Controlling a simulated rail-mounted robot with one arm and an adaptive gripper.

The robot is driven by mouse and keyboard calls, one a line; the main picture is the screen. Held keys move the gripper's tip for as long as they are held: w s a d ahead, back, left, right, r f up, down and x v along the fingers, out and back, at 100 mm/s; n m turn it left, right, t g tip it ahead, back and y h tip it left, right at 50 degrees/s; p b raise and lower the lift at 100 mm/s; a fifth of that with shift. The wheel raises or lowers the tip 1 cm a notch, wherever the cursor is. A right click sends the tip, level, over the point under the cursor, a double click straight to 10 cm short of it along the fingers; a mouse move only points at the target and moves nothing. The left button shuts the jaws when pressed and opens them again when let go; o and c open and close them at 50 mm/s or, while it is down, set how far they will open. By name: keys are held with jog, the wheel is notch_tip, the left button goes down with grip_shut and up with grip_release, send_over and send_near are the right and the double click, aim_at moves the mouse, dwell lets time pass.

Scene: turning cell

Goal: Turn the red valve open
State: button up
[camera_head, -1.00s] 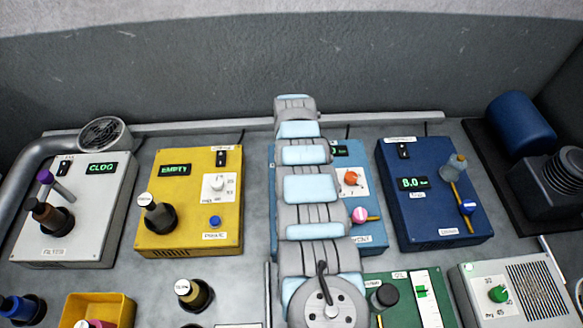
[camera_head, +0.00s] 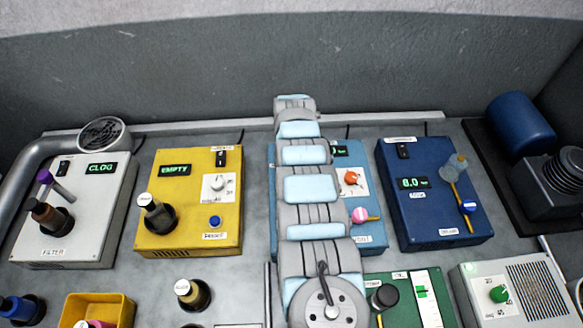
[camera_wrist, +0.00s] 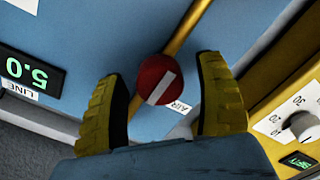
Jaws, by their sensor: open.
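The red valve (camera_wrist: 157,80) shows in the wrist view as a round red knob with a white bar across it. It sits by a brass pipe (camera_wrist: 186,28) on a light blue panel (camera_wrist: 85,40), next to a label reading AIR. My gripper (camera_wrist: 158,76) is open, with one yellow finger on each side of the knob. I cannot tell whether either finger touches it. In the head view my arm covers part of the light blue box (camera_head: 374,200); my fingers and this valve are not visible there.
The light blue box also carries an orange knob (camera_head: 351,178) and a pinkish knob (camera_head: 360,214) on a brass stem. A yellow box (camera_head: 190,215) stands to its left and a dark blue box (camera_head: 430,215) to its right. A green box (camera_head: 397,312) lies in front.

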jog(key=shift+r, duration=0.15)
notch_tip(320, 180, up, 12)
dwell(0.7)
dwell(0.5)
